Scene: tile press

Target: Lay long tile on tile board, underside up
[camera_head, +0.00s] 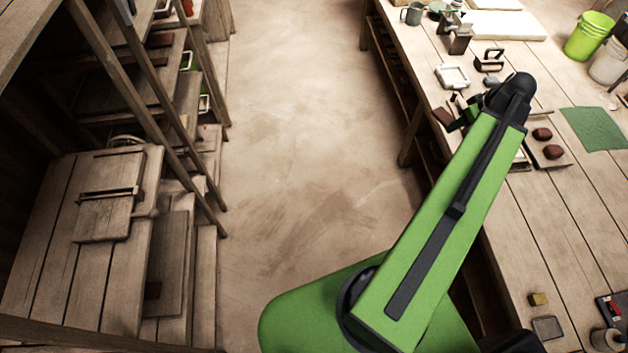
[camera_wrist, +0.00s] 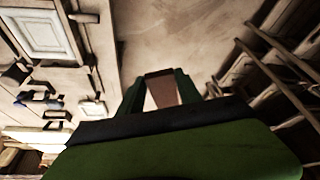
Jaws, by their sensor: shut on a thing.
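My gripper (camera_wrist: 160,88) is shut on a brown slab, the long tile (camera_wrist: 165,90), which sits between the two green fingers in the wrist view. In the head view the tile (camera_head: 443,117) sticks out left of my gripper (camera_head: 455,112), over the near edge of the workbench. I cannot tell which face of the tile is the underside. A thin board (camera_head: 552,158) with two dark red-brown lumps (camera_head: 548,143) lies on the bench right of my arm, partly hidden by it. I cannot tell whether this is the tile board.
The workbench (camera_head: 545,215) holds a small white-framed tray (camera_head: 452,76), dark metal tools (camera_head: 489,60), a green mat (camera_head: 594,128) and a lime bucket (camera_head: 588,36). A small yellowish block (camera_head: 538,299) lies nearer. Shelves (camera_head: 100,220) stand left, across clear floor.

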